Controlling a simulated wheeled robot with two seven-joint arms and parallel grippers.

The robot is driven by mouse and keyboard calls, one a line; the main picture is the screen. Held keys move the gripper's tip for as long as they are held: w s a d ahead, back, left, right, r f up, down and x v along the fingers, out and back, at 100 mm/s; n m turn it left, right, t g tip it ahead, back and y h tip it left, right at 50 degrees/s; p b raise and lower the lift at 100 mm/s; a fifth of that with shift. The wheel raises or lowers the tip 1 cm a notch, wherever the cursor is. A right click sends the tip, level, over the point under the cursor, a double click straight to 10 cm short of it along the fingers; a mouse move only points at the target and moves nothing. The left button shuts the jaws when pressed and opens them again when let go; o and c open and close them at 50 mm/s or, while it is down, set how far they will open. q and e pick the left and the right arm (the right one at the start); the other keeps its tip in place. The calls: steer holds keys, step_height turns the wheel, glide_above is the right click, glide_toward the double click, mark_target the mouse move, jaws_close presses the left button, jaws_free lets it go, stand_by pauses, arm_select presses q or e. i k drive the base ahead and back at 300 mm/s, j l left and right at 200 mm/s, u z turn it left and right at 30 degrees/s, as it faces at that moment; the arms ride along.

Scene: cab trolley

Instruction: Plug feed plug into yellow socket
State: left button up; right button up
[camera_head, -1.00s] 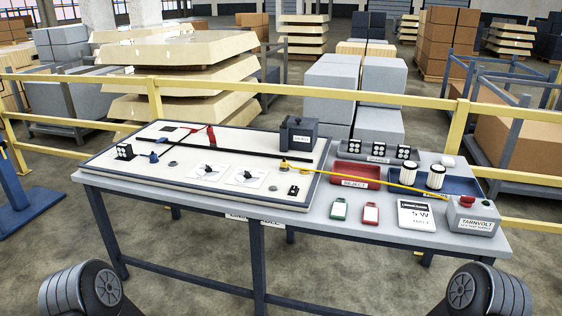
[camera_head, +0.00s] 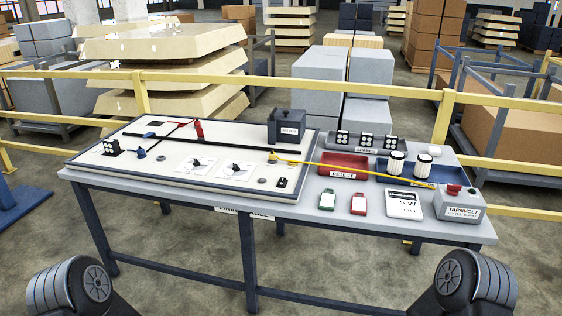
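A yellow cable (camera_head: 350,171) runs from the grey TARNVOLT box (camera_head: 459,204) leftward across the table onto the pale board. Its left end (camera_head: 294,162) lies near a small yellow piece (camera_head: 272,157) on the board, which looks like the yellow socket. At this size I cannot tell the feed plug from the cable end, or whether it touches the yellow piece. A blue piece (camera_head: 140,153) and a red piece (camera_head: 198,130) sit further left on the board. Neither gripper is in view; only dark rounded parts of my arms show in the bottom corners.
The board (camera_head: 110,164) fills the table's left. A dark box (camera_head: 287,126) stands at its back edge. A red REJECT tray (camera_head: 345,165), a blue tray (camera_head: 393,167) with white cylinders, green and red tags and a white card (camera_head: 407,202) occupy the right. Yellow railing (camera_head: 440,120) runs behind.

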mark_target(272, 157)
steer(key=z, duration=0.25)
steer(key=i+j+z, duration=0.1)
steer(key=z, duration=0.3)
steer(key=i+j+z, duration=0.1)
steer(key=j+z, duration=0.4)
steer(key=z, duration=0.25)
steer(key=i+j+z, duration=0.1)
steer(key=j+z, duration=0.45)
steer(key=j, duration=0.55)
steer(key=k+j+z, duration=0.15)
steer(key=j, duration=0.5)
steer(key=j+z, duration=0.1)
steer(key=j, duration=0.6)
